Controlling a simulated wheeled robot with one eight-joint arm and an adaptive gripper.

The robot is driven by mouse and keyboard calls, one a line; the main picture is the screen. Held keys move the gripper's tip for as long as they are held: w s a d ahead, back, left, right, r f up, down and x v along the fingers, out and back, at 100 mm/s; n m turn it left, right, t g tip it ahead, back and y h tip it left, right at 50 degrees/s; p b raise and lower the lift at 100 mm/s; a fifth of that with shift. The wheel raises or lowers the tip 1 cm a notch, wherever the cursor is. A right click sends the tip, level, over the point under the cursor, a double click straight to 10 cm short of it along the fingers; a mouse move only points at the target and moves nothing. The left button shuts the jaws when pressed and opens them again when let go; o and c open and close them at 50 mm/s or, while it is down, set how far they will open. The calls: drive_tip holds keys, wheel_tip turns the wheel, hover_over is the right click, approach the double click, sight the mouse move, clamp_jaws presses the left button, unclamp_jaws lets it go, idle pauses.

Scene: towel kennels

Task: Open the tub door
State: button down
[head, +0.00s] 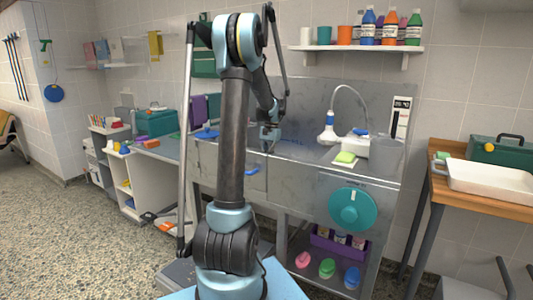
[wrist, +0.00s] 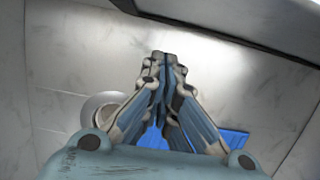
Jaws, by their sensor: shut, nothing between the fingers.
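The steel tub (head: 310,152) stands against the tiled wall. A panel that looks like the tub door (head: 228,170) is in its front left, with a blue handle (head: 252,171); part of it is hidden behind my arm. The panel looks closed, its face in line with the tub front. My gripper (head: 269,136) is at the tub's rim, above and slightly right of the handle. In the wrist view my gripper (wrist: 163,58) is shut and empty, over grey metal. A blue piece (wrist: 236,141) shows behind the fingers; I cannot tell what it is.
A wooden table (head: 480,204) stands right. Speckled floor (head: 90,230) is open at left.

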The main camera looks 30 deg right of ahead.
sight(262, 162)
drive_tip(key=shift+s+a+r, duration=0.1)
drive_tip(key=shift+s+a, duration=0.4)
drive_tip(key=shift+a, duration=0.35)
drive_tip(key=shift+s+a, duration=0.5)
drive_tip(key=shift+a, duration=0.35)
